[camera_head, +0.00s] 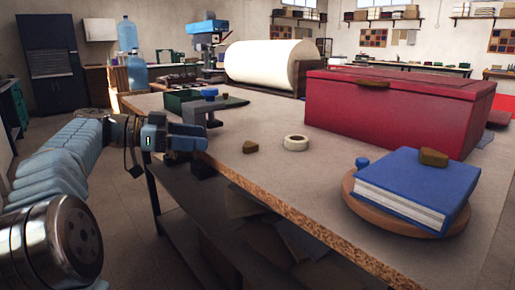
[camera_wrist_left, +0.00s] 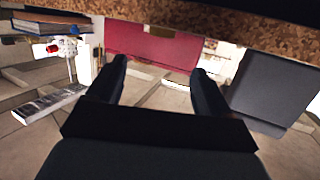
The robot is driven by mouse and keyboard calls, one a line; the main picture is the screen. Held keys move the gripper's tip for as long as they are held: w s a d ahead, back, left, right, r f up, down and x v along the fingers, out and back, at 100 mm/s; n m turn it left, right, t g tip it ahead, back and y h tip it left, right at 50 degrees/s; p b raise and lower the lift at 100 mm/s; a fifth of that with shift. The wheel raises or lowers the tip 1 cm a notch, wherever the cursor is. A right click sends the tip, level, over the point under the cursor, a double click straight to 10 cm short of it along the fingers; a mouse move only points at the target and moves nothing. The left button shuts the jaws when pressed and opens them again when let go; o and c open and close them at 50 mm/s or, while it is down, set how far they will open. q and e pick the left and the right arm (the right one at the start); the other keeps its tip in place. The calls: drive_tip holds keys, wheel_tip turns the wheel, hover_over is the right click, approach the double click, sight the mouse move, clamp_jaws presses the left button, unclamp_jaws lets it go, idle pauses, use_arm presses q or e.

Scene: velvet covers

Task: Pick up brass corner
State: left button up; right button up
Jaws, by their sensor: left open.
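A small brown-gold corner piece (camera_head: 250,147) lies on the tabletop near its front left edge, left of a white tape roll. A similar piece (camera_head: 433,157) rests on the blue book, one (camera_head: 372,83) is on the red chest's lid, and a small one (camera_head: 225,94) is near the back left. My left gripper (camera_head: 203,156) is at the table's left edge, left of the nearest corner piece and apart from it. In the left wrist view its two fingers (camera_wrist_left: 160,82) are spread with nothing between them. My right gripper is not in view.
The wooden table (camera_head: 290,190) has a rough chipboard edge. On it stand the tape roll (camera_head: 296,142), the red chest (camera_head: 400,115), a blue book (camera_head: 400,195) on a round wooden board (camera_head: 355,200), and a grey clamp (camera_head: 200,112). The table's middle is clear.

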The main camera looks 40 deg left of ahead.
use_arm(q)
approach(246, 144)
drive_tip(key=x, duration=0.3)
drive_tip(key=shift+r, duration=0.25)
drive_tip(key=p+x, duration=0.1)
drive_tip(key=x, duration=0.4)
drive_tip(key=shift+w+f, duration=0.2)
drive_tip(key=shift+f, duration=0.05)
drive_tip(key=shift+c, duration=0.5)
drive_tip(key=c, duration=1)
